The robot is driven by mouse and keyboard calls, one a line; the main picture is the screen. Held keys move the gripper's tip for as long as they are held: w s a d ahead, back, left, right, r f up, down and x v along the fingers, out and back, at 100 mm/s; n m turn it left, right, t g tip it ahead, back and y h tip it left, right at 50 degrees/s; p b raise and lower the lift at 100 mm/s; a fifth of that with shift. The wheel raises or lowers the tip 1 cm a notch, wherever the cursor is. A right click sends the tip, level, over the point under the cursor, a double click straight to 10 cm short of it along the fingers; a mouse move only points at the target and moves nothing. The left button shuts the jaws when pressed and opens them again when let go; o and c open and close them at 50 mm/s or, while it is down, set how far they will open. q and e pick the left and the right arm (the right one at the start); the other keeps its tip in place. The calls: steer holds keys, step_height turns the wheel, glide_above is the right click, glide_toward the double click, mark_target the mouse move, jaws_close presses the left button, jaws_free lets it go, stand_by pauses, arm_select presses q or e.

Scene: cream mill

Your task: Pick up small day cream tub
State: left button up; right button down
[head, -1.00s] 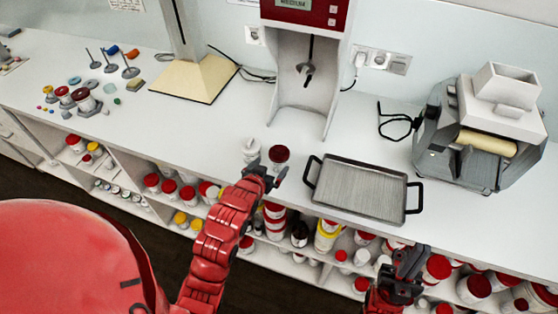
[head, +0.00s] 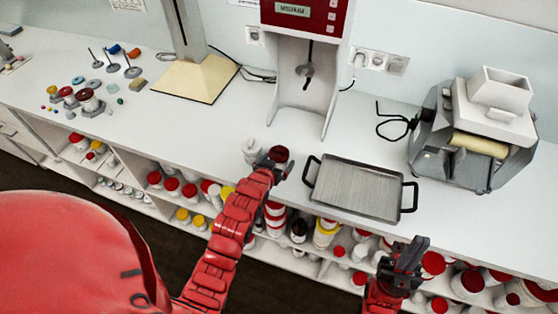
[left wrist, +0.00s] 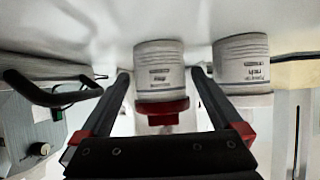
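A small white tub with a dark red lid (head: 279,154) stands on the counter, left of the metal tray. In the left wrist view it shows upside down (left wrist: 159,70); its label is too blurred to read. My left gripper (head: 276,165) is open, its two fingers on either side of this tub with visible gaps, not clamped on it. A second white tub with a pale lid (head: 251,147) stands just to the left; it shows outside the fingers in the wrist view (left wrist: 244,65). My right gripper (head: 412,250) hangs low before the shelves, holding nothing visible.
A metal tray (head: 360,188) with black handles lies to the right. A white and red machine (head: 303,80) stands behind the tubs. A roller machine (head: 475,130) stands at the far right. Shelves under the counter hold many tubs (head: 325,234).

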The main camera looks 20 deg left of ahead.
arm_select(q)
steer(key=c, duration=1.3)
